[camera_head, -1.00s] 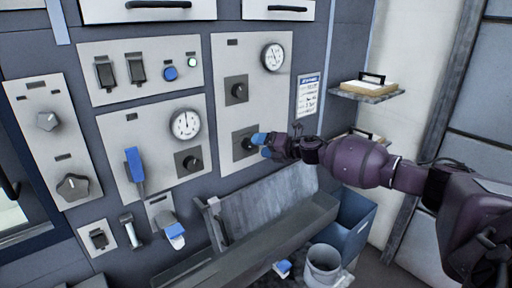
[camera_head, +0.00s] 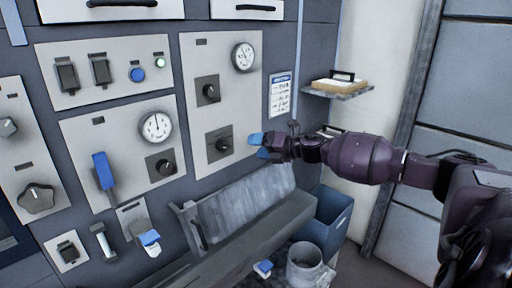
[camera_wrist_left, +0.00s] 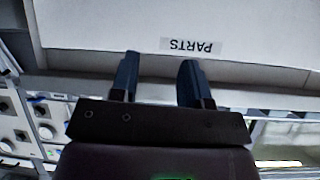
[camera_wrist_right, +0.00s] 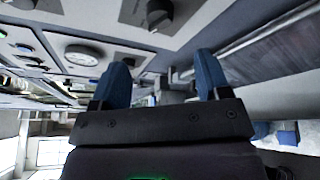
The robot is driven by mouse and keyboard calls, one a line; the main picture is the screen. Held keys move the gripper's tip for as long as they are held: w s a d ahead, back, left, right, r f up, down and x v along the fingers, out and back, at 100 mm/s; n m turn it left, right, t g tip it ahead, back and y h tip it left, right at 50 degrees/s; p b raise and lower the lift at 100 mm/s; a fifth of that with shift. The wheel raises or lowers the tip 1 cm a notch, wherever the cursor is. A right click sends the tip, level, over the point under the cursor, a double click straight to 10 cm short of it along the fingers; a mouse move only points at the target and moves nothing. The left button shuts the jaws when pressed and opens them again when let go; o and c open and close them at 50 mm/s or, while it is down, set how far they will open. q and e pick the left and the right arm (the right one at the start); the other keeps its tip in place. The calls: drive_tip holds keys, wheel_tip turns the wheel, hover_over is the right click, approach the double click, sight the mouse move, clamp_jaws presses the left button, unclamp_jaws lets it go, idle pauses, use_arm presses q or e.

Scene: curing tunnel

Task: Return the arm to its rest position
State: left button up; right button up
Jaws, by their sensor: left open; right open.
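My right arm comes in from the right in the head view. Its gripper (camera_head: 258,146) has blue fingertips and is in front of the tall panel (camera_head: 234,72), just right of the lower black knob (camera_head: 219,142). A small gap shows between the fingertips and the knob. In the right wrist view the two blue fingers (camera_wrist_right: 165,82) are apart with nothing between them. My left gripper is out of the head view. In the left wrist view its two dark fingers (camera_wrist_left: 159,80) are apart and empty, with a white surface labelled PARTS (camera_wrist_left: 190,47) beyond them.
Below the right gripper are a sloped metal chute (camera_head: 245,205), a blue bin (camera_head: 328,222) and a grey bucket (camera_head: 305,262). A wall shelf (camera_head: 338,92) with a tray is behind the arm. A blue-handled lever (camera_head: 104,170) is on the left panel.

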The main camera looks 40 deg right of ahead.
idle(0.3)
drive_tip(key=s+a+f+m+t+h, duration=0.1)
drive_tip(key=s+a+f+m+h, duration=0.1)
drive_tip(key=s+a+f+m, duration=0.4)
drive_tip(key=s+a+f+m+h, duration=0.1)
drive_tip(key=a+f+m+h, duration=0.2)
drive_tip(key=a+f+m, duration=0.55)
drive_tip(key=s+a+f+m+g+h, duration=0.1)
drive_tip(key=s+a+f+m, duration=0.2)
drive_tip(key=s+f+m, duration=0.4)
drive_tip(key=s+a+f+m+g+h, duration=0.1)
drive_tip(key=s+a+f+m+g, duration=0.1)
drive_tip(key=s+a+f+m, duration=0.2)
drive_tip(key=s+f+m, duration=0.3)
drive_tip(key=s+f, duration=0.4)
drive_tip(key=s, duration=0.4)
drive_tip(key=shift+a+g, duration=0.15)
drive_tip(key=shift+g, duration=0.15)
drive_tip(key=shift+s, duration=0.15)
